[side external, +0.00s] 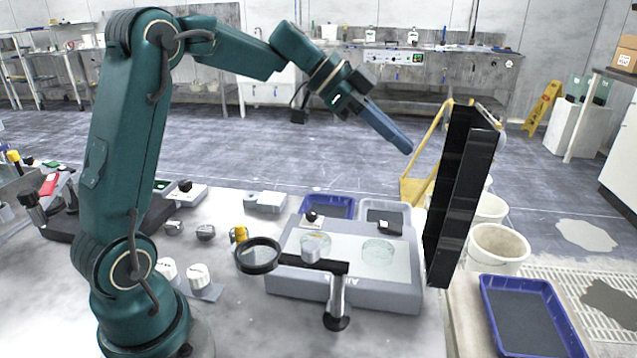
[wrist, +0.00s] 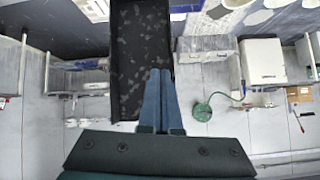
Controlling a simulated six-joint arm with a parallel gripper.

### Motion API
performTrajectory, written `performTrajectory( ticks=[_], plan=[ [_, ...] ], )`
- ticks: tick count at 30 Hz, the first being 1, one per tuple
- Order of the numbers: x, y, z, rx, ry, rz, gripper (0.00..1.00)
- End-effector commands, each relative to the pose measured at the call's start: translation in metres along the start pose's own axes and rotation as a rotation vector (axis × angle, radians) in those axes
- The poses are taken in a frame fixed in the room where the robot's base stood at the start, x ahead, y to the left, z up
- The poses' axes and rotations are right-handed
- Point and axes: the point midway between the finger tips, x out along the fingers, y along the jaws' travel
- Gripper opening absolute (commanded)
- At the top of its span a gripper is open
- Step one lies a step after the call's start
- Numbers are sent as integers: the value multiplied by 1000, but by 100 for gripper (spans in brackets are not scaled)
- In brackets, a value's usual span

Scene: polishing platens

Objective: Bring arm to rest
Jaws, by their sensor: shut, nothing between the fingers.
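My gripper (side external: 408,149) is raised in the air above the far right part of the bench in the side view, its blue fingers angled down to the right. The fingers are shut with nothing held; in the wrist view the two blue fingertips (wrist: 160,72) lie together. A tall black open-fronted holder (side external: 458,195) stands upright just right of the fingertips in the side view. In the wrist view the black holder (wrist: 141,60) shows behind and left of the fingers. I cannot tell the exact gap between fingers and holder.
The polishing machine (side external: 345,300) with two round platens sits on the bench below. A magnifier on a stand (side external: 337,318) is in front of it. Blue trays (side external: 328,206) and white buckets (side external: 497,243) are behind and to the right. The air around my arm's left side is clear.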

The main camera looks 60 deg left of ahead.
Motion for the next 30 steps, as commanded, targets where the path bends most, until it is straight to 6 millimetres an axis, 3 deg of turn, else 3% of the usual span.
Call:
performTrajectory(
  ticks=[1,3,7,11,15,19,24,27,30],
  plan=[
    [-6,20,-14,43,-15,6,0],
    [-12,48,-22,62,-51,15,0],
    [-25,97,-23,40,-134,13,0],
    [-38,141,-9,-29,-223,-21,0],
    [-52,179,22,-149,-312,-105,0],
    [-64,203,62,-312,-377,-227,0],
    [-71,210,106,-549,-425,-383,0],
    [-71,209,121,-666,-444,-441,0],
    [-72,206,123,-739,-430,-473,0]
  ],
)
